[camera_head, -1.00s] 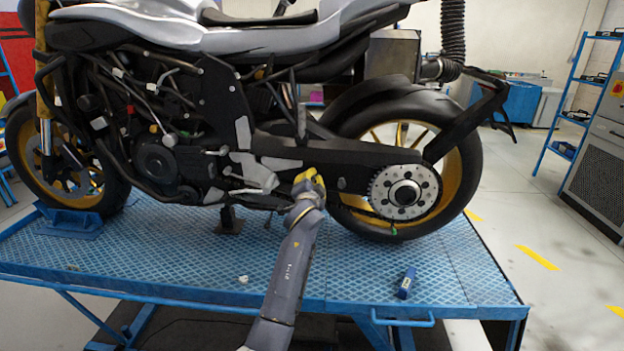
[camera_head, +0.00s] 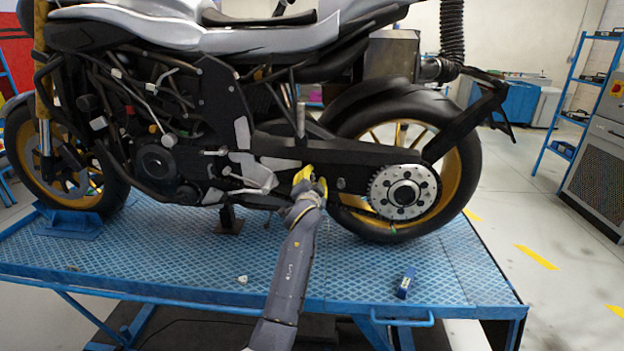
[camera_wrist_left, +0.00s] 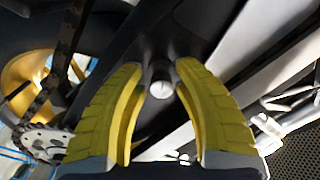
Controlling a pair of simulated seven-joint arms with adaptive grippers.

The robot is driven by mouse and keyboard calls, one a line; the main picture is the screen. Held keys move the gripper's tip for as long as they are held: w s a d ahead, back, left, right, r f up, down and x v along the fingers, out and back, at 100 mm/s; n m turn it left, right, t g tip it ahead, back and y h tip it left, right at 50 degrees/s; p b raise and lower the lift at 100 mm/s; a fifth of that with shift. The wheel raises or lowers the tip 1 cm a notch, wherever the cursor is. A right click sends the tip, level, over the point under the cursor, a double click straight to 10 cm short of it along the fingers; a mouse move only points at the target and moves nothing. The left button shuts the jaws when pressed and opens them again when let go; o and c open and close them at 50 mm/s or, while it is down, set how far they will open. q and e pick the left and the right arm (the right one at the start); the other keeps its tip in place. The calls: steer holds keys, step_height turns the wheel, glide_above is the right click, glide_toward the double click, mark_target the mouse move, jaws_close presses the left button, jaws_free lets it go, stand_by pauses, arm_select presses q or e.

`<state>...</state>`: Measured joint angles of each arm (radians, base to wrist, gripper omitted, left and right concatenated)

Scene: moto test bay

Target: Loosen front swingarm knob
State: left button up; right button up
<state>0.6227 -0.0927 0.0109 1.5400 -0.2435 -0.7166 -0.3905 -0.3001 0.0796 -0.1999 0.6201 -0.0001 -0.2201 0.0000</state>
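The motorcycle's black swingarm (camera_head: 362,153) runs back to the rear hub. My left gripper (camera_head: 313,180) is in front of the swingarm's forward part, its yellow fingers spread apart. In the left wrist view, a small round silver knob (camera_wrist_left: 160,84) on the dark swingarm shows between the yellow fingertips of my left gripper (camera_wrist_left: 160,76). A narrow gap appears on each side of the knob; no contact is clear. In the head view the gripper covers that spot, so I cannot make out the knob there. My right gripper is not in view.
The motorcycle stands on a blue lift table (camera_head: 200,262). The rear wheel with its sprocket (camera_head: 405,192) is right of my gripper, and the footpeg bracket (camera_head: 250,172) is close on its left. A small blue box (camera_head: 405,284) lies near the table's front edge.

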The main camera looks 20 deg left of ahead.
arm_select(q)
steer(key=shift+o, duration=1.1)
steer(key=shift+a, duration=0.1)
steer(key=shift+s, duration=0.15)
steer(key=s+d, duration=0.2)
steer(key=s, duration=0.9)
steer(key=shift+s+d, duration=0.2)
steer(key=shift+s, duration=0.05)
